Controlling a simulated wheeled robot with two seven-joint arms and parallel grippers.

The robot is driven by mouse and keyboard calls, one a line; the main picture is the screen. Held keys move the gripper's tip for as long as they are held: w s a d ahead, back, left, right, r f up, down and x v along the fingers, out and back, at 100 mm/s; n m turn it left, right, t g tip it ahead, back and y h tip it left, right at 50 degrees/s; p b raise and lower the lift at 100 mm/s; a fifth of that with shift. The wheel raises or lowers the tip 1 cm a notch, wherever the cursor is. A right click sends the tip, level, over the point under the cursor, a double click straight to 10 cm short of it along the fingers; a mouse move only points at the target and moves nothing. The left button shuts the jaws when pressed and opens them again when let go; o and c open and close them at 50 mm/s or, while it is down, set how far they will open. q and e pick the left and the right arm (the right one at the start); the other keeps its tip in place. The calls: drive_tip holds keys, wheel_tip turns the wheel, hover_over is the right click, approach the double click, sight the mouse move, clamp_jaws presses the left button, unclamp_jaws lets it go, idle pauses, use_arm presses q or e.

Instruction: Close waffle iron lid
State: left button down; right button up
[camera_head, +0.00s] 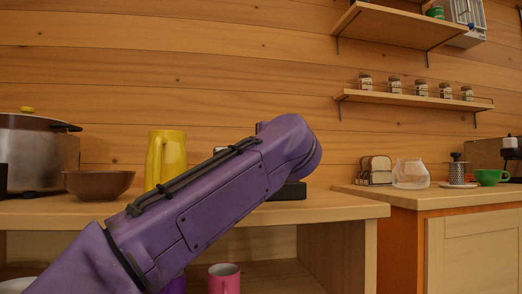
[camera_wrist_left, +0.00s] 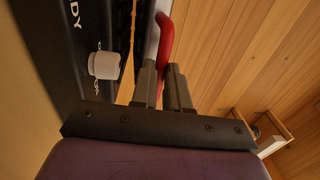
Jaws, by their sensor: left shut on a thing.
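The waffle iron is mostly hidden behind my purple left arm in the head view; a dark part of its base (camera_head: 292,191) shows on the wooden counter. In the left wrist view its black body (camera_wrist_left: 50,45) carries a white knob (camera_wrist_left: 104,65) and partly cut-off lettering. A red handle (camera_wrist_left: 166,38) stands beside a pale metal strip. My left gripper (camera_wrist_left: 163,72) is shut on the red handle, with a grey finger on each side of it. The gripper's fingers are hidden in the head view. How far the lid is open is hard to tell. My right gripper is out of view.
On the counter (camera_head: 345,206) stand a yellow pitcher (camera_head: 167,155), a brown bowl (camera_head: 98,184) and a large pot (camera_head: 28,150). A pink cup (camera_head: 224,279) is on the shelf below. Spice jars line a wall shelf (camera_head: 415,100). A second counter stands at right.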

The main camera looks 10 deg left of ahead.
use_arm(q)
drive_tip(key=c, duration=1.1)
unclamp_jaws()
drive_tip(key=shift+d, duration=0.1)
drive_tip(key=b+v, duration=0.2)
drive_tip(key=v, duration=0.8)
drive_tip(key=shift+s+f, duration=0.1)
drive_tip(key=shift+s, duration=0.15)
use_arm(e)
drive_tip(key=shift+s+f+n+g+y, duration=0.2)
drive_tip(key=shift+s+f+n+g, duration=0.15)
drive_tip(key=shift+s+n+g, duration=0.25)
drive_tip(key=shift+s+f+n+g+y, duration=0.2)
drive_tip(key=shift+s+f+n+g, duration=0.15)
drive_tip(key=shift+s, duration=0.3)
use_arm(q)
drive_tip(key=shift+d, duration=0.1)
